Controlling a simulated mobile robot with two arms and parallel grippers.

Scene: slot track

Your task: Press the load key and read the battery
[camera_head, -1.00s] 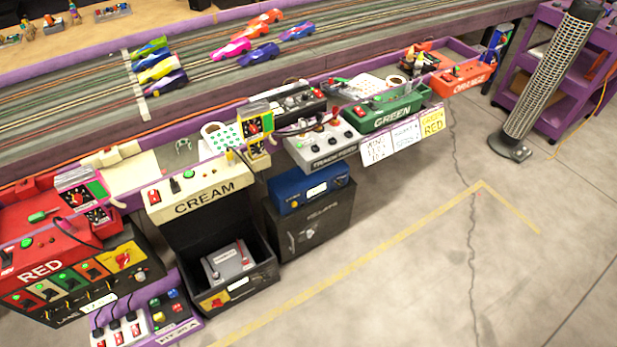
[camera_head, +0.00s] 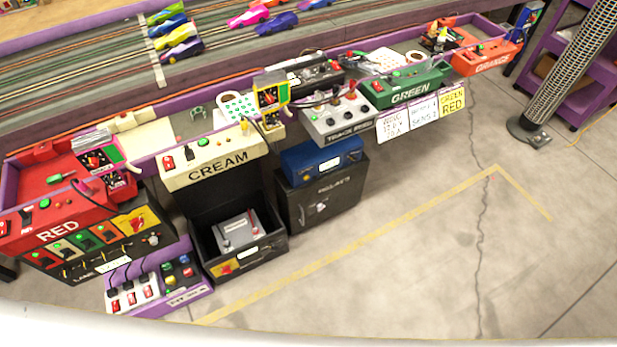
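A grey battery-like block (camera_head: 238,230) with a red part on top sits in the open black bin (camera_head: 258,249) under the cream control box (camera_head: 215,159). A yellow-edged handheld meter (camera_head: 270,96) with a red dial stands behind the cream box's right end. A similar meter with a green and pink edge (camera_head: 101,160) lies by the red control box (camera_head: 62,228). The cream box has a red switch, a black switch and a green button on top. No key marked load can be read, and no meter reading is legible. Neither gripper is in view.
A purple switch box (camera_head: 187,296) stands on the floor at left. A blue box (camera_head: 322,157) sits on a black relay case (camera_head: 324,200). The green (camera_head: 407,92) and orange (camera_head: 487,57) boxes line the track edge. The floor (camera_head: 400,260) at right is open.

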